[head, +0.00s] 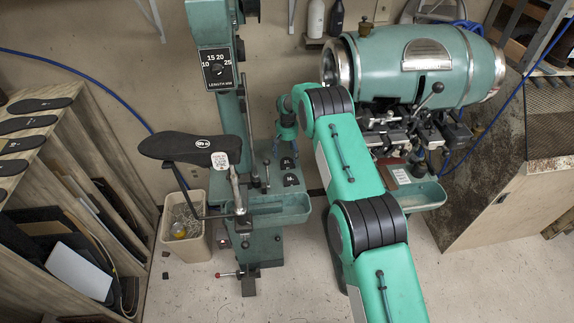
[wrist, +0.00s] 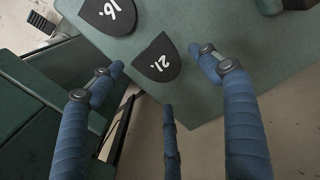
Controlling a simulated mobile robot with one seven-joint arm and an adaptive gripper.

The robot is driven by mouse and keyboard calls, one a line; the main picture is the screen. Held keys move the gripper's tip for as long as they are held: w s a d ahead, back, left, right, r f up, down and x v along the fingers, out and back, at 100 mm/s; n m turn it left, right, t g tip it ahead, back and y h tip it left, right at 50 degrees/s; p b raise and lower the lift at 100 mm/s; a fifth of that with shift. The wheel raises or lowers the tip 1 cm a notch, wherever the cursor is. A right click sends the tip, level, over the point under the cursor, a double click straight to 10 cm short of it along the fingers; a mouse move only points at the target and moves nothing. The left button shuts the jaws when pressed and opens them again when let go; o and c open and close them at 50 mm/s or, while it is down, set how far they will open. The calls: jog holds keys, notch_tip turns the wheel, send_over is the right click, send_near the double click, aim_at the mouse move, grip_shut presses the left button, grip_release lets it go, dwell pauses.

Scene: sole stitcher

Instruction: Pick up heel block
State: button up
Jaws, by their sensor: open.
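Two black heel blocks lie on the green machine table in the wrist view. One is marked 21 (wrist: 158,66) and the other is marked 16 (wrist: 108,14). Two black blocks, one farther back (head: 287,163) and one nearer (head: 291,180), also show on the table in the head view; I cannot read their numbers there. My gripper (wrist: 157,60) is open and empty, with blue-wrapped fingers. In the wrist view, the fingers spread to either side of block 21, apart from it. The 16 block is partly cut off by the top edge of the frame.
The table edge (wrist: 200,122) runs close beside block 21, with floor beyond. A black sole (head: 178,147) sits on the stitcher at left. A waste bin (head: 185,228) stands below it. A green cylindrical machine (head: 440,62) stands at right.

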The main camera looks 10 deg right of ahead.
aim_at(287, 162)
jog(key=shift+f, duration=0.15)
jog(key=shift+w+a+f, duration=0.1)
jog(key=shift+f, duration=2.35)
jog(key=c, duration=1.6)
